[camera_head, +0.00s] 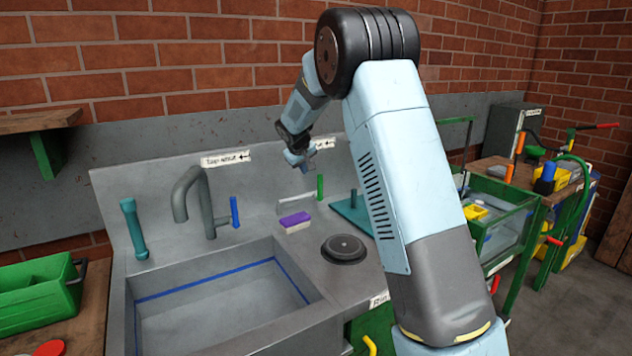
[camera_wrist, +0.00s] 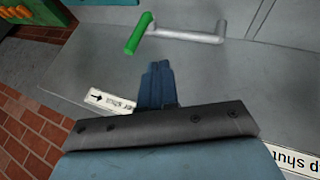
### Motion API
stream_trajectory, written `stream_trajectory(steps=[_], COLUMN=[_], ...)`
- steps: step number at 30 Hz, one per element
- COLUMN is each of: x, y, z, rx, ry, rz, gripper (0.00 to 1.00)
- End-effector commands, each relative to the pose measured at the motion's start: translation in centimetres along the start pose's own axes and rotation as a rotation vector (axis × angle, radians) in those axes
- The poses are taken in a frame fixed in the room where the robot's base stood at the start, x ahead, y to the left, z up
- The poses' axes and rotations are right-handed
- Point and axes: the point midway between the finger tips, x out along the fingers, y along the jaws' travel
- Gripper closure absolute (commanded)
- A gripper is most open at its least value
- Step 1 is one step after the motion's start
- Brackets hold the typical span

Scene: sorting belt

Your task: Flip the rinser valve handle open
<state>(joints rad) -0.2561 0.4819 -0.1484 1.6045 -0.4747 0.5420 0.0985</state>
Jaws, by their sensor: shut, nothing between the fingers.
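The rinser valve handle appears to be the green lever (camera_head: 320,187) on the back panel of the sink unit, joined to a pale grey pipe (camera_head: 296,200). In the wrist view the green lever (camera_wrist: 139,34) lies just beyond my fingertips, at the left end of the grey pipe (camera_wrist: 188,31). My gripper (camera_head: 300,160) is shut and empty, above and slightly left of the lever in the head view. Its blue fingers (camera_wrist: 158,84) are together and look apart from the lever. A label (camera_wrist: 110,101) beside the fingers shows an arrow; its wording is too small to read.
A round black rinser (camera_head: 344,248) sits on the counter, with a purple and white sponge (camera_head: 295,222) left of it. A grey tap (camera_head: 190,198) with a blue lever (camera_head: 234,211) stands behind the sink (camera_head: 150,284). A teal holder (camera_head: 352,213) is right of the green lever.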

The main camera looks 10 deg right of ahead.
Motion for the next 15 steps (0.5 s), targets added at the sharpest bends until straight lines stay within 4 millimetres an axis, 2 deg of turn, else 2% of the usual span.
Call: stream_trajectory(steps=[3, 15], x=[0.81, 1.06], y=[-0.36, -0.32], z=[-0.39, -0.39], rx=[-0.010, -0.010], ry=[0.002, 0.002], rz=[0.003, 0.003], gripper=[1.00, 1.00])
